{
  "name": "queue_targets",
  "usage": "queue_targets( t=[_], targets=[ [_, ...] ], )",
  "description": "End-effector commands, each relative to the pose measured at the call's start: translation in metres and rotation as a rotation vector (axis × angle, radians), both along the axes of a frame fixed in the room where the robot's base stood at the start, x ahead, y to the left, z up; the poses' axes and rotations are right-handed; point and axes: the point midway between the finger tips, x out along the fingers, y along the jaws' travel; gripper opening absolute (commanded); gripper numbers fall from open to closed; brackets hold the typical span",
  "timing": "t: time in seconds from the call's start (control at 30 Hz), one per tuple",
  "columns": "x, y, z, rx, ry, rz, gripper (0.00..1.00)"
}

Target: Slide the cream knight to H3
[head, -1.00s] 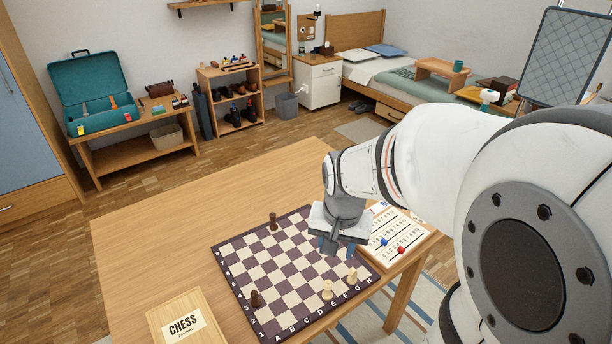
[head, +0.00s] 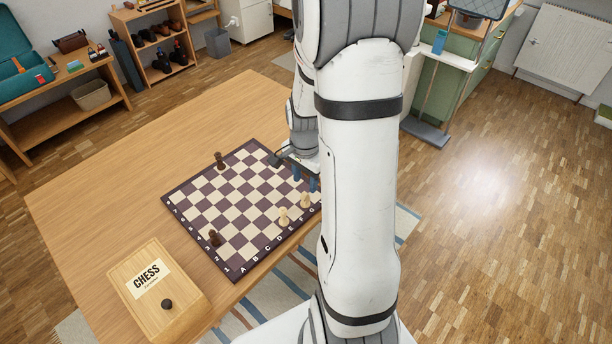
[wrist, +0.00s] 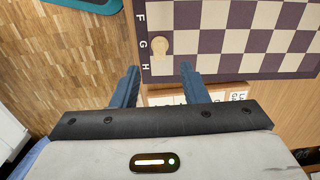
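A cream piece (head: 305,200), probably the knight, stands on the chessboard (head: 172,197) by the front edge near the G label. Its shape is too small to be sure. In the wrist view it appears from above as a cream piece (wrist: 158,44) on G1. Another cream piece (head: 283,216) stands to its left. My gripper (head: 305,179) is just behind the probable knight in the head view. In the wrist view my gripper (wrist: 159,67) is open and empty, its fingertips apart at the board's H edge. H3 is hidden by my arm in the head view.
A dark piece (head: 219,161) stands at the board's far side and another dark piece (head: 214,238) at its near left. A wooden chess box (head: 190,315) with a dark knob lies at the table's front left. The table (head: 110,180) left of the board is clear.

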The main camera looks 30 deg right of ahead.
Motion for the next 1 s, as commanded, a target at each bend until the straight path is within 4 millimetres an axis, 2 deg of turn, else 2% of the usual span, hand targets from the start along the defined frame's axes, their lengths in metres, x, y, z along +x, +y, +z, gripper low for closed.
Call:
queue_targets(
  t=[0.3, 0.5, 0.9, 1.0],
  targets=[
    [-0.001, 0.0, -0.046, 0.002, 0.004, 0.001, 0.4],
    [-0.001, 0.0, -0.068, 0.001, 0.001, 0.0, 0.4],
    [0.0, -0.001, -0.074, 0.0, -0.001, 0.0, 0.4],
    [0.0, -0.001, -0.074, 0.0, -0.001, 0.0, 0.32]
  ],
)
